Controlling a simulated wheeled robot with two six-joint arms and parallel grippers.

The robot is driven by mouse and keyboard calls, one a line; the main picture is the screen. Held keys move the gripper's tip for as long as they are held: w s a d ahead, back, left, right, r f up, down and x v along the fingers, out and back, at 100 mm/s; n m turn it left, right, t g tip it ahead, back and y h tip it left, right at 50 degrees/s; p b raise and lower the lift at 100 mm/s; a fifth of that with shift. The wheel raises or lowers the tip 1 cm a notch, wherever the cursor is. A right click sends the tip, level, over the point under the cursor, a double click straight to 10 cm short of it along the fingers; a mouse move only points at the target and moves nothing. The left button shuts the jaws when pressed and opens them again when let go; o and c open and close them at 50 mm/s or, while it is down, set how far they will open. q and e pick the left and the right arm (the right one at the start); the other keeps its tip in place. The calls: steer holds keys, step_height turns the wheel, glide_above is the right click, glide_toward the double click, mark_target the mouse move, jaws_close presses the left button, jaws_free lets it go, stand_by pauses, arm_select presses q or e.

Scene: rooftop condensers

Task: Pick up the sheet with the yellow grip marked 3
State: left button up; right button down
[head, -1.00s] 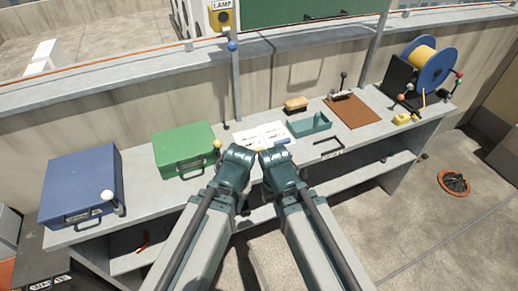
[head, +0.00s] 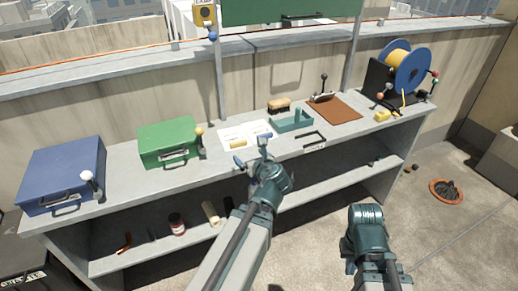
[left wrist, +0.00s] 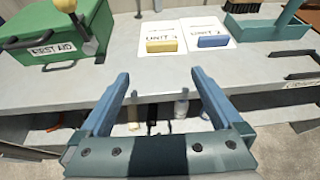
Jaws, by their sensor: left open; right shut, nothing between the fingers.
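The sheet with the yellow grip (left wrist: 162,45) is a white page (left wrist: 150,30) lying flat on the bench. Its printed label reads UNIT with a small mark I cannot read surely. In the head view its yellow grip (head: 238,143) faces the bench's front. A second white sheet (left wrist: 206,26) with a blue grip (left wrist: 213,41) lies just right of it. My left gripper (left wrist: 160,76) is open and empty, in front of the yellow grip and apart from it; it also shows in the head view (head: 251,151). My right gripper (head: 350,264) is low in front of the bench, shut, its fingers mostly hidden.
A green first aid case (head: 168,146) stands left of the sheets, a blue case (head: 62,175) farther left. A teal tray (head: 291,122), a brush (head: 279,105) and a brown board (head: 335,110) lie to the right. A lower shelf (head: 150,250) holds several small items.

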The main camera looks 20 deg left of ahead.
arm_select(q)
steer(key=b, duration=0.3)
glide_toward(239, 144)
steer(key=x, duration=0.3)
steer(key=shift+f, duration=0.3)
steer(key=shift+w+a, duration=0.1)
steer(key=shift+a, duration=0.15)
steer(key=b+x, duration=0.2)
steer(key=x, duration=0.3)
steer(key=shift+w, duration=0.25)
steer(key=shift+s, duration=0.1)
steer(key=c, duration=1.1)
